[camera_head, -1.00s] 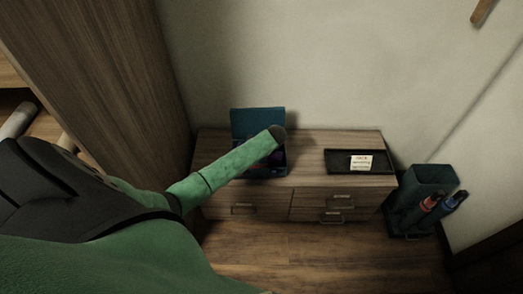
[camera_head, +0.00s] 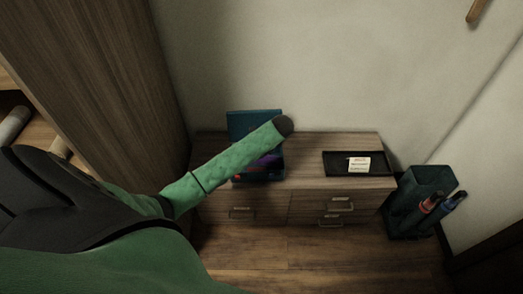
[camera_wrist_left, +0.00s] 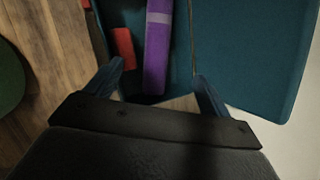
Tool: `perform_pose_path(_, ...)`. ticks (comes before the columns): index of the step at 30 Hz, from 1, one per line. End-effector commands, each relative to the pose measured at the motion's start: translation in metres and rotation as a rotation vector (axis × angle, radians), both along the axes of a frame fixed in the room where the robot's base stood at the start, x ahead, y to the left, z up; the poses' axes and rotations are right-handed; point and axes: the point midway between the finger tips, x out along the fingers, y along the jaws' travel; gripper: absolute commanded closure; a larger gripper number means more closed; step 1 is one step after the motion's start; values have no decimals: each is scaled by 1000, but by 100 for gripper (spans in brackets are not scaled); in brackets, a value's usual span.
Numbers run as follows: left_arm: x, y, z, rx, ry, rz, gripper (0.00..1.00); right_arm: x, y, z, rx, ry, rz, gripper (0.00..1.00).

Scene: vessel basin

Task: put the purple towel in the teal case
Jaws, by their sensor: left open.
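The teal case (camera_head: 243,124) stands open on the cabinet in the head view, its lid raised against the wall side. The purple towel (camera_wrist_left: 158,50), a long strip with a paler band, appears within the case's outline in the wrist view. A bit of purple shows in the case below my arm in the head view. My left gripper (camera_wrist_left: 158,73) is open, its fingertips on either side of the towel's near end. I cannot tell whether they touch it. My left forearm hides part of the case and the gripper in the head view. My right gripper is not in view.
A red object (camera_wrist_left: 123,46) lies beside the towel in the case. A black tray (camera_head: 336,169) with a white card (camera_head: 359,164) sits on the cabinet's right. A dark bin (camera_head: 428,181) with red and blue items stands right of the cabinet. A tall wooden panel (camera_head: 110,70) rises at left.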

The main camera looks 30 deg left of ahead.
Motion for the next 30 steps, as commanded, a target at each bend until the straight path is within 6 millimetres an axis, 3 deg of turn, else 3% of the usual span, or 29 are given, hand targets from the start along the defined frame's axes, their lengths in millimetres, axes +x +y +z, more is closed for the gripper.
perform_pose_path(8, -4, -12, 23, -2, -1, 0, 18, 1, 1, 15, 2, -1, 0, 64)
perform_pose_path(13, -24, -30, 7, -39, -14, 31, 18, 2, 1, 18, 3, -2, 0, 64)
perform_pose_path(21, -112, -99, -56, -209, -78, 215, 18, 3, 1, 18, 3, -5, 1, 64)
perform_pose_path(30, -222, -166, -99, -399, -132, 504, 18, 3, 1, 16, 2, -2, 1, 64)
